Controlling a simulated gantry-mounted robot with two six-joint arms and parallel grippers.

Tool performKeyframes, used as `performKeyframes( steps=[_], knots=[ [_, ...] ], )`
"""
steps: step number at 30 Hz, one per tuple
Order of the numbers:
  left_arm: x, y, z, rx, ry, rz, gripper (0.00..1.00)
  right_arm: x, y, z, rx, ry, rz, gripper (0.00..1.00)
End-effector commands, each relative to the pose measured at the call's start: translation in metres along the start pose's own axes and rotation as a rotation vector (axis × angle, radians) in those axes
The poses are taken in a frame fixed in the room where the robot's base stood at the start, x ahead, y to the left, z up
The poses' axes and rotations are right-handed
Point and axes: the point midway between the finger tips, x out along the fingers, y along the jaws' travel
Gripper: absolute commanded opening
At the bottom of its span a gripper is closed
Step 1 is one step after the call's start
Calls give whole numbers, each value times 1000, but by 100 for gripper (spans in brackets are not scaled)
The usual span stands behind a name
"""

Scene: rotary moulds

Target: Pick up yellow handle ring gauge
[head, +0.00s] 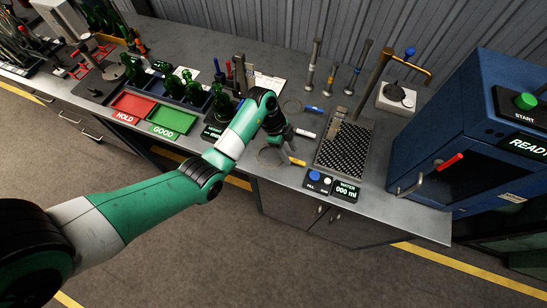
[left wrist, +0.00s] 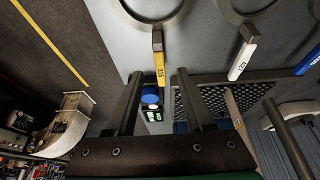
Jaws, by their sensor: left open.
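The yellow handle ring gauge lies flat on the grey bench; its yellow handle (head: 297,161) points right, with the dark ring to the left. In the left wrist view the yellow handle (left wrist: 160,65) shows just beyond and between my fingertips, with the ring at the top edge. My left gripper (head: 284,137) is open and empty above the bench, close to the gauge; its two fingers (left wrist: 157,75) stand apart. A white-handled gauge (head: 305,133) and a blue-handled gauge (head: 313,109) lie farther back. My right gripper is not in view.
A black perforated mat (head: 345,150) lies right of the gauges. A water display (head: 346,191) with buttons sits near the front edge. A blue machine (head: 490,130) stands at right. Red (head: 131,107) and green (head: 172,122) trays and green bottles are at left.

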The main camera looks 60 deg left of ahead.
Motion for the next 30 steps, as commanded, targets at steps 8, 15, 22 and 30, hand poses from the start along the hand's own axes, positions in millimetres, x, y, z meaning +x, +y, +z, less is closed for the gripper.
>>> performKeyframes(
  steps=[8,15,22,30],
  knots=[
    [25,1,5,0,-1,2,52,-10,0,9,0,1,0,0],
    [53,0,6,2,0,-2,52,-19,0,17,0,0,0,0],
    [52,0,5,1,0,-2,47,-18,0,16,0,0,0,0],
    [52,0,5,1,0,-2,0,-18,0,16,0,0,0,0]
  ],
)
